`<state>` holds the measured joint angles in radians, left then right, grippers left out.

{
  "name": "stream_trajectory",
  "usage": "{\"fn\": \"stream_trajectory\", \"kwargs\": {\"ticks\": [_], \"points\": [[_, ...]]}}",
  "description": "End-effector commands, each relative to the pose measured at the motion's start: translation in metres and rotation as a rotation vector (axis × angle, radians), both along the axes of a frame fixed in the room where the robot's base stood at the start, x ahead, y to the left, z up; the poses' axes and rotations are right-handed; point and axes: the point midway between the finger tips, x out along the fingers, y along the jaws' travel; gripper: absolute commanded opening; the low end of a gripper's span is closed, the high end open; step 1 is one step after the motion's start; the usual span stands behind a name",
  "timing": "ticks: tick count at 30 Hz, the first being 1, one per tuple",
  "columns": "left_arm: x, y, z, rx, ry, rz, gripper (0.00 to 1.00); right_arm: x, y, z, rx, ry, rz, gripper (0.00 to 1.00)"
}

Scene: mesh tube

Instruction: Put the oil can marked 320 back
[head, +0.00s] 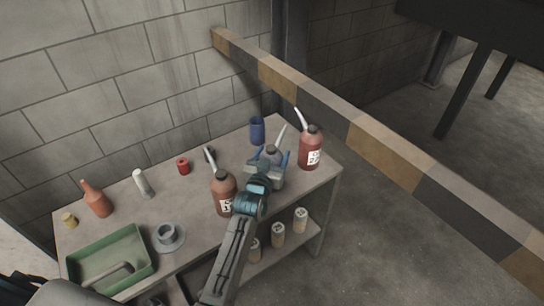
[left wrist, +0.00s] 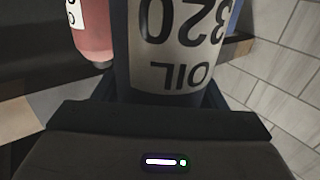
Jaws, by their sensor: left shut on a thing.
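The oil can marked 320 (left wrist: 180,45) fills the middle of the left wrist view, its pale label upside down there. In the head view the same can (head: 272,150), dark with a pale spout, is mostly hidden behind my gripper. My left gripper (head: 270,166) is shut on this can, above the right part of the table. I cannot tell whether the can touches the tabletop. A red oil can (head: 311,148) stands just right of it, and shows in part in the left wrist view (left wrist: 93,30). A brown-red oil can (head: 222,192) stands to the left. My right gripper is out of view.
The table (head: 120,205) also holds a blue cup (head: 257,130) behind the held can, a red tin (head: 183,166), a white bottle (head: 142,182), an orange bottle (head: 96,198), and a green tray (head: 112,244). Several pale canisters (head: 278,234) stand on the lower shelf. A striped beam (head: 320,100) passes behind.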

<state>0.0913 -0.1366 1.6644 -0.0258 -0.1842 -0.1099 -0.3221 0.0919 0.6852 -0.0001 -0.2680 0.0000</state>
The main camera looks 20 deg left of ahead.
Motion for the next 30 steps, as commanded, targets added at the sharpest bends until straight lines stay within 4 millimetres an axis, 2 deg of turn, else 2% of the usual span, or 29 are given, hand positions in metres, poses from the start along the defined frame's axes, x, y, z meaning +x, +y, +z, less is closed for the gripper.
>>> {"fn": "stream_trajectory", "kwargs": {"ticks": [6,11,12,13,25,30], "points": [[0.0,0.0,0.003,0.0,-0.004,0.0,0.38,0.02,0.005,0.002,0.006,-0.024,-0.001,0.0],[0.001,0.0,-0.001,0.001,-0.004,0.0,0.38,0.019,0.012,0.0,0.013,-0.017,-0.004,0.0],[0.0,0.0,-0.003,0.001,-0.001,0.0,0.69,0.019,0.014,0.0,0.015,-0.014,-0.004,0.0],[0.0,0.0,-0.003,0.001,-0.001,0.0,0.74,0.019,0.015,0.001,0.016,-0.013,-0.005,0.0],[0.0,0.0,0.003,0.0,-0.001,0.0,0.74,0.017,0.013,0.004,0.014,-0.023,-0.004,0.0],[-0.031,0.0,-0.001,-0.001,0.001,0.0,0.74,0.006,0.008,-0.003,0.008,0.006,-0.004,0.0]]}}
